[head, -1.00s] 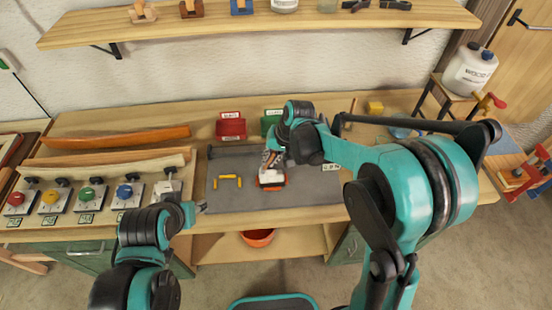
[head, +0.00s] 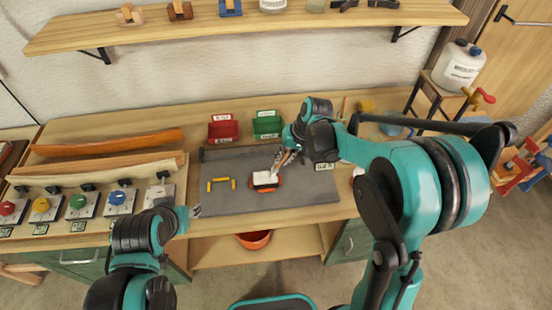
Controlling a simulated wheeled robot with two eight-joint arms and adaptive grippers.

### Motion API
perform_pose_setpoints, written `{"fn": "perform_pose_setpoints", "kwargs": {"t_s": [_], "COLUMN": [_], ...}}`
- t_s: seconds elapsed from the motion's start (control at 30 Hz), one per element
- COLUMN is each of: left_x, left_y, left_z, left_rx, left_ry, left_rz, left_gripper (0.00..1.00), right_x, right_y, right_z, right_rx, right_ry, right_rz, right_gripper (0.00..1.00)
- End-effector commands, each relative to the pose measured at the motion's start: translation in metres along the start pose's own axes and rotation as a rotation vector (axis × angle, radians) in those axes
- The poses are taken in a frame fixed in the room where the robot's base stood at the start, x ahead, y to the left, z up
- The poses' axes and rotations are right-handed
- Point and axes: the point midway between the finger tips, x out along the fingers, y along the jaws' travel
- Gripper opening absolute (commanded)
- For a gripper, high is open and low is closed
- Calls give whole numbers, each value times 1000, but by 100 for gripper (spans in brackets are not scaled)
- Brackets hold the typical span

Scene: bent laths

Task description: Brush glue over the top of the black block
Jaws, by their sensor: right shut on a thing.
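The black block (head: 265,186) lies on the grey mat (head: 310,196) in the middle of the bench, with orange-red pieces at its ends. A white layer (head: 261,177) shows over most of its top. My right gripper (head: 287,157) is just above and right of the block, shut on a thin tool that looks like a brush. The tool slants down toward the block's right end; its tip is small, and I cannot tell whether it touches. My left gripper (head: 195,211) is low at the mat's left edge, away from the block; its jaws are too small to read.
Yellow pieces (head: 221,180) lie left of the block. Red (head: 223,128) and green (head: 267,124) bins stand behind the mat. An orange bowl (head: 254,239) sits on the lower shelf.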

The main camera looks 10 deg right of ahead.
Motion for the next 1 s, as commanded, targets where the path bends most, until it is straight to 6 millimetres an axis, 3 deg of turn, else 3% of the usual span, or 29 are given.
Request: {"fn": "perform_pose_setpoints", "kwargs": {"t_s": [0.13, 0.53, 1.0], "left_x": [1, -2, -31], "left_y": [0, 0, 0], "left_z": [1, -2, -22], "left_rx": [0, 0, 0], "left_ry": [0, 0, 0], "left_rz": [0, 0, 0], "left_gripper": [40, 40, 40], "right_x": [-3, -8, -54], "right_y": [11, 9, -6], "right_z": [-2, -2, -9], "right_rx": [1, -1, -1], "right_ry": [1, 0, 0], "right_rz": [0, 0, 0], "right_gripper": [0, 0, 0]}}
